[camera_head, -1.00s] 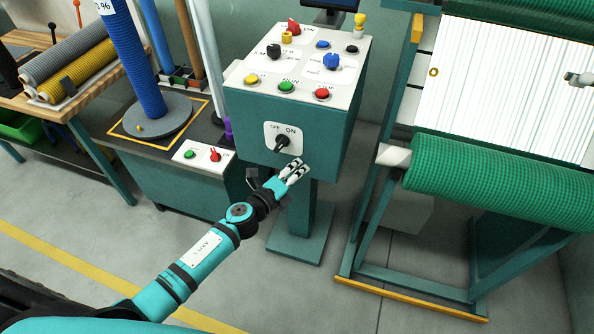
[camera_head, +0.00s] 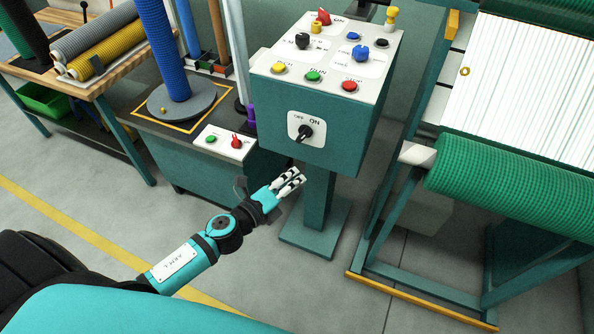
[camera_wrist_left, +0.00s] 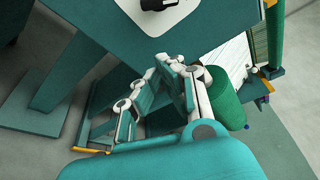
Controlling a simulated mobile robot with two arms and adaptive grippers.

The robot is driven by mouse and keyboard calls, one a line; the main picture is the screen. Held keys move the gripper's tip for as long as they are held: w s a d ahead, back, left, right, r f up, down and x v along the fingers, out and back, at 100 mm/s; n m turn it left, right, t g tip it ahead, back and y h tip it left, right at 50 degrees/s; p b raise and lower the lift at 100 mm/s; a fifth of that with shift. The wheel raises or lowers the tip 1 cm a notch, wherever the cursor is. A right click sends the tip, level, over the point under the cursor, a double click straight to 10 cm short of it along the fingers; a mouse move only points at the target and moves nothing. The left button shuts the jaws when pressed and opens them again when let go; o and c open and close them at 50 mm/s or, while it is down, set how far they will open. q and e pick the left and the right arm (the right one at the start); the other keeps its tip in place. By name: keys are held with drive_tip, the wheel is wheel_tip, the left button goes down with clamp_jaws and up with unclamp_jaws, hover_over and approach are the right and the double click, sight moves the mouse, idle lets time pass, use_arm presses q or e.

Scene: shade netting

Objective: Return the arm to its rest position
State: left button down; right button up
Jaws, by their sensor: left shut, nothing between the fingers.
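My left arm comes in from the lower left in the head view. Its gripper (camera_head: 289,181) is shut and empty, in the air in front of the control box's post (camera_head: 318,205) and below the box. The gripper also shows in the left wrist view (camera_wrist_left: 158,80), with the box's underside edge and part of the white switch plate (camera_wrist_left: 160,12) above it. The black OFF/ON knob (camera_head: 306,133) sits on the front of the box (camera_head: 345,135), apart from the fingers. My right gripper does not show.
A green net roll (camera_head: 520,200) lies on a teal frame at the right. A blue roll (camera_head: 165,50) stands on a grey disc at the left. A small panel (camera_head: 222,143) has a green button and red knob. Bare floor (camera_head: 110,215) is free at the lower left.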

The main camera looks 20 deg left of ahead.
use_arm(q)
drive_tip(key=s+a+f+n+g+y, duration=0.2)
drive_tip(key=s+f+n, duration=0.2)
drive_tip(key=f, duration=0.5)
drive_tip(key=s+a+f+n+g+y, duration=0.1)
drive_tip(key=s+a+f+n+g, duration=0.2)
drive_tip(key=f, duration=0.6)
drive_tip(key=s+a+f+n+g+y, duration=0.15)
drive_tip(key=s+f+n, duration=0.3)
drive_tip(key=f, duration=0.55)
drive_tip(key=s+f+n+g, duration=0.2)
drive_tip(key=s+f+n, duration=0.2)
drive_tip(key=s, duration=0.6)
drive_tip(key=s+d+f+n+g, duration=0.1)
drive_tip(key=s+f+n+g, duration=0.2)
drive_tip(key=s+f, duration=0.4)
drive_tip(key=s+d+f+n+g+y, duration=0.1)
drive_tip(key=s+f+n+g, duration=0.2)
drive_tip(key=s, duration=1)
wheel_tip(320, 180, down, 4)
drive_tip(key=shift+s+d+r+n, duration=0.2)
drive_tip(key=shift+s+n, duration=0.2)
drive_tip(key=shift+n, duration=0.75)
